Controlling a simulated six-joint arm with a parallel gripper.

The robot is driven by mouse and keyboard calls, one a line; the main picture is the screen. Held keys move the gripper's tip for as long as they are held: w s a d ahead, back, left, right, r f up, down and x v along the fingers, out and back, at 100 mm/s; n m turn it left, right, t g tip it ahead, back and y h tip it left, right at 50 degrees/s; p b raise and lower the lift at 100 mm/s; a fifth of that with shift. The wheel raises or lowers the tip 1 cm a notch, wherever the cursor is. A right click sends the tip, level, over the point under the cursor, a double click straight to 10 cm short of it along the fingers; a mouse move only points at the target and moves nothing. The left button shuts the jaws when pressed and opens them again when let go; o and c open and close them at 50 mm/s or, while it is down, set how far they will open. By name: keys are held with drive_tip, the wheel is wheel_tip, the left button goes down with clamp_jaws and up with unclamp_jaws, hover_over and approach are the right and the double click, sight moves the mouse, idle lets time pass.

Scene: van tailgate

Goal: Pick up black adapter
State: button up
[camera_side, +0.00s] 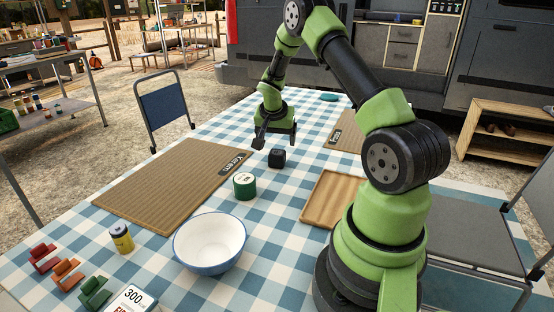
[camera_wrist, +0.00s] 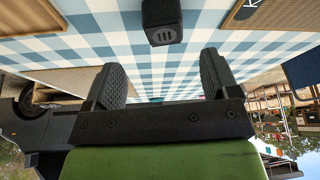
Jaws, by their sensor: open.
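The black adapter (camera_side: 277,158) is a small dark cube on the blue-and-white checked tablecloth. In the wrist view the black adapter (camera_wrist: 162,22) shows near the top, with slot marks on the face toward me, and its upper part is cut off by the frame edge. My gripper (camera_side: 274,143) hangs above the table, just behind and to the left of the adapter in the side view. In the wrist view my gripper (camera_wrist: 165,75) has its two black fingers wide apart with nothing between them. The adapter lies beyond the fingertips and does not appear to touch them.
A green tin (camera_side: 244,186) stands in front of the adapter. A white bowl (camera_side: 209,243) and a yellow jar (camera_side: 121,238) are nearer. A brown mat (camera_side: 165,180) lies left and a wooden tray (camera_side: 330,198) right. Bare cloth surrounds the adapter.

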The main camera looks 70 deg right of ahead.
sight(277, 153)
drive_tip(key=x, duration=0.8)
drive_tip(key=shift+w+a+f, duration=0.1)
drive_tip(key=shift+w+f, duration=0.15)
drive_tip(key=shift+f, duration=0.15)
drive_tip(key=shift+c, duration=0.5)
drive_tip(key=c, duration=0.9)
